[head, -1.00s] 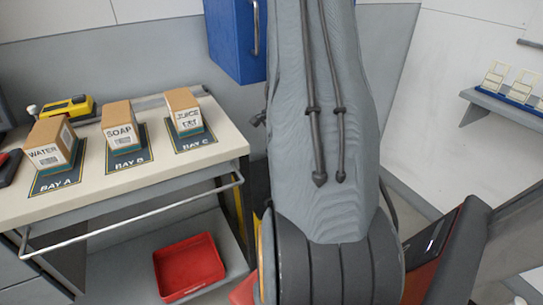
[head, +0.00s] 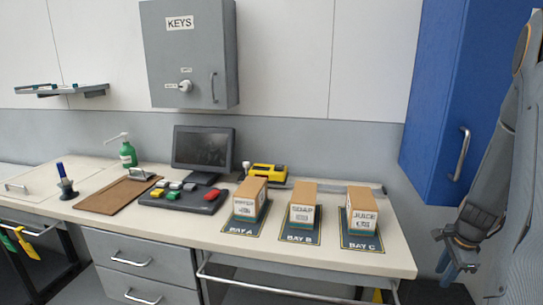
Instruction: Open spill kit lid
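No thing marked as a spill kit can be made out in the head view. A pale flat panel with a bar handle (head: 16,188) lies at the far left of the counter; I cannot tell whether it is a lid. My gripper (head: 458,270) hangs at the lower right, pointing down, below the blue cabinet and right of the counter's end. It touches nothing that I can see. Its fingers are small and seen at an angle, so their opening is unclear.
The counter (head: 100,232) holds boxes for water (head: 246,203), soap (head: 303,210) and juice (head: 362,214), a monitor (head: 203,150), a button panel (head: 180,200) and a green bottle (head: 128,155). A grey key cabinet (head: 190,60) and a blue cabinet (head: 450,90) hang on the wall.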

